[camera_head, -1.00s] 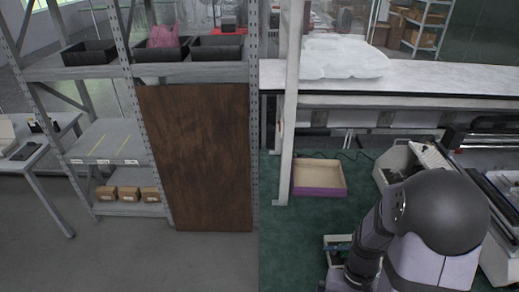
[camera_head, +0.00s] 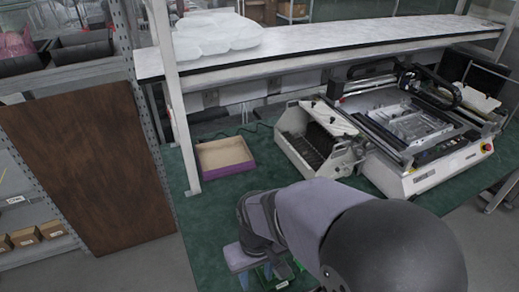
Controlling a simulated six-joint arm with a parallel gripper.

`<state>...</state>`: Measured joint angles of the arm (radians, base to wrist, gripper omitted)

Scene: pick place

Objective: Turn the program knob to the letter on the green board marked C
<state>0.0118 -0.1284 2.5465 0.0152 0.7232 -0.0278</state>
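I cannot make out a program knob or any letter C in this view. A small bright green piece (camera_head: 284,271) shows low in the picture under the end of my arm, mostly hidden; I cannot tell whether it is the green board. My gripper (camera_head: 268,272) is at the bottom, beyond the grey-purple arm links, and is largely covered by them. Its fingers are too small and hidden to tell open from shut, or whether it touches anything.
A machine (camera_head: 425,125) with a red button stands at right on the green surface (camera_head: 215,225). A white bin unit (camera_head: 318,137) is left of it. A purple-edged box (camera_head: 224,155) lies near a post. A brown panel (camera_head: 85,165) stands at left.

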